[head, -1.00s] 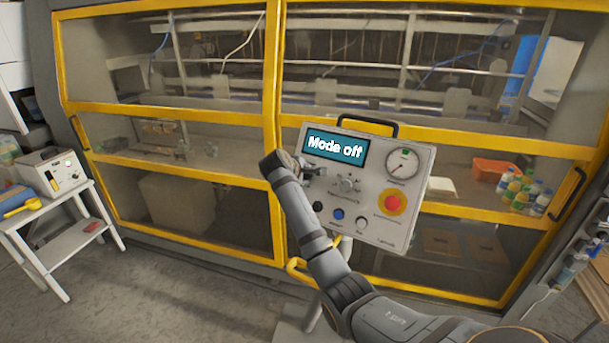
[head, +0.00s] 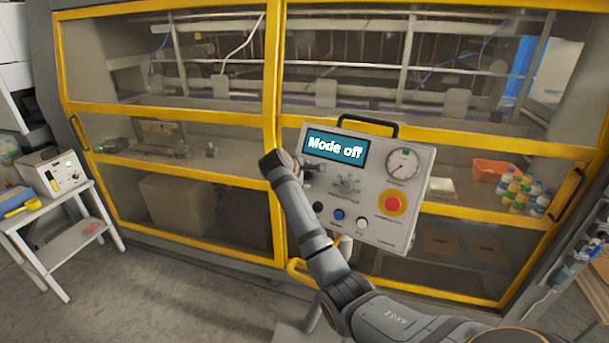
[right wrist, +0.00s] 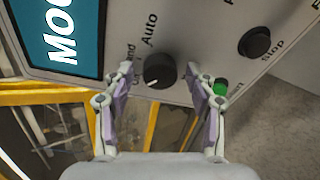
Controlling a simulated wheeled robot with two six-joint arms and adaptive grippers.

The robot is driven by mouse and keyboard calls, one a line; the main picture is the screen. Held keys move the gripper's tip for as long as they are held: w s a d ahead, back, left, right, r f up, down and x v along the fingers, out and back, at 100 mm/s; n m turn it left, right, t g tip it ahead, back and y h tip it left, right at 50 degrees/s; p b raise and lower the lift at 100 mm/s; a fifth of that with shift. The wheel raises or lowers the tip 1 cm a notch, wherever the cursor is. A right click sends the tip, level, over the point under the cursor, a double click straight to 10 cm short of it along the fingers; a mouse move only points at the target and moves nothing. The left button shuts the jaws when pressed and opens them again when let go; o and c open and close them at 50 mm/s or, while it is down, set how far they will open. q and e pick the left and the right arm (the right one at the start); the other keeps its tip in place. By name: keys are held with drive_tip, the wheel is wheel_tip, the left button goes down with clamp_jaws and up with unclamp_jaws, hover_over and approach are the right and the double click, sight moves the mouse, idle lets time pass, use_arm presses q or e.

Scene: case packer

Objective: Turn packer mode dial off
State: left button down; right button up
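The control panel (head: 408,225) stands in front of the packer, and its screen (head: 337,148) reads "Mode off". In the right wrist view a black dial (right wrist: 160,72) sits beside the screen edge, with "Auto" and partly covered labels around it. Its white pointer mark faces the lower left of that view. My right gripper (right wrist: 160,97) is open, with one finger on each side of the dial and visible gaps between. My left gripper is not in view.
The panel also has another knob (head: 345,183), a gauge (head: 403,163), a red button (head: 392,203) and small buttons along the bottom. A black Stop button (right wrist: 257,42) and a green button (right wrist: 221,87) are near my right fingers. Yellow-framed packer doors stand behind.

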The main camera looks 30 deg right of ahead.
drive_tip(key=v, duration=1.2)
idle(0.3)
